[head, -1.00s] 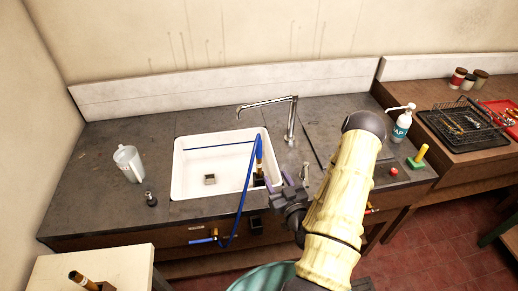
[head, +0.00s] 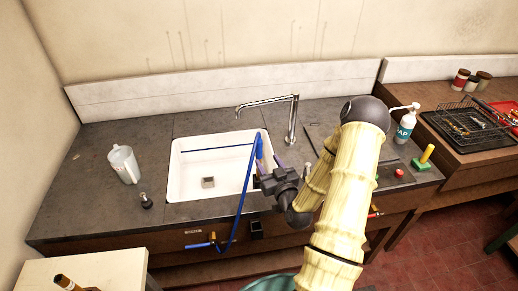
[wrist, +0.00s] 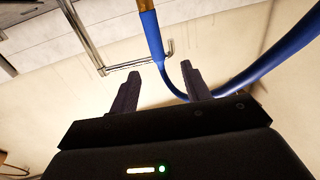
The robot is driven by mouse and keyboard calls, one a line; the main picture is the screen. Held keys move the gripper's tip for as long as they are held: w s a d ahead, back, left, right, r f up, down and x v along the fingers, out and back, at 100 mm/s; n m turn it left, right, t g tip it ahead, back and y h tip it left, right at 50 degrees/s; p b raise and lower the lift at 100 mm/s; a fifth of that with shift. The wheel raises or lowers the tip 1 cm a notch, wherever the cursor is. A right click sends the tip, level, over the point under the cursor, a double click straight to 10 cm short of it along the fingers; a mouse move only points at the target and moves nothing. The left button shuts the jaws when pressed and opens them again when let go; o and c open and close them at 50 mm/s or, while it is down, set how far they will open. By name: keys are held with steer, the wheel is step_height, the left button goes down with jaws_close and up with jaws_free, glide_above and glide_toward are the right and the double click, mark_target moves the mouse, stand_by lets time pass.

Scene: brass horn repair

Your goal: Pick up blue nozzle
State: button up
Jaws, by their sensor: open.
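The blue nozzle shows in the wrist view (wrist: 152,35) as a blue sleeve with a brass-coloured part at its top end. In the head view, the blue nozzle (head: 259,148) hangs at the right side of the white sink (head: 180,181), joined to a looping blue hose (head: 243,200). My gripper (head: 268,170) is beside it at the sink's right edge. In the wrist view, my gripper (wrist: 161,68) has its two dark fingers apart with nothing between them. The nozzle lies just beyond the fingertips, roughly in line with the gap.
A metal faucet (head: 290,115) stands behind the sink. A clear jug (head: 124,165) and a small dark fitting (head: 146,201) are on the left counter. A soap bottle (head: 406,125) and a green-yellow block (head: 424,160) stand right of my arm.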

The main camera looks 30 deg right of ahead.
mark_target(260, 148)
steer(key=w, duration=0.2)
steer(key=w+p, duration=0.1)
steer(key=w, duration=0.1)
steer(key=shift+d+r+p, duration=0.15)
steer(key=shift+p, duration=0.15)
steer(key=shift+w+d+f, duration=0.1)
steer(key=shift+w+f, duration=0.1)
steer(key=shift+w, duration=0.2)
steer(key=shift+w+r+p, duration=0.1)
steer(key=shift+w+p, duration=0.3)
steer(key=shift+p, duration=0.05)
steer(key=shift+w+d+f+p, duration=0.15)
steer(key=shift+w+p, duration=0.25)
steer(key=shift+w, duration=0.35)
steer(key=shift+w+d+f+p, duration=0.15)
steer(key=shift+w+p, duration=0.25)
steer(key=shift+w, duration=0.3)
steer(key=shift+w+d+p, duration=0.15)
steer(key=shift+w+p, duration=0.25)
steer(key=shift+w, duration=0.35)
jaws_close()
